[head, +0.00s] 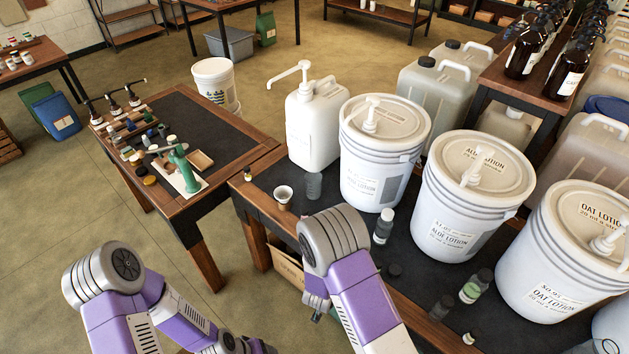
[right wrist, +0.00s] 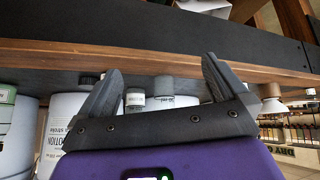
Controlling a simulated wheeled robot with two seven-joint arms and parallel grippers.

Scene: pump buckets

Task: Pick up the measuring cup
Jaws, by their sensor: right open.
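The grey one looks like the measuring cup, but markings are too small to read. In the right wrist view, which looks upside down, my right gripper (right wrist: 162,78) is open and empty, its fingers facing the bench edge. A grey cylinder (right wrist: 163,86), possibly the grey cup, shows beyond and between the fingers, apart from them. The white cup shows at the right (right wrist: 272,103). My left gripper is out of view.
White pump buckets (head: 384,150) and a white pump jug (head: 313,125) stand behind the cups. The wooden bench edge (right wrist: 170,62) lies before the right gripper.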

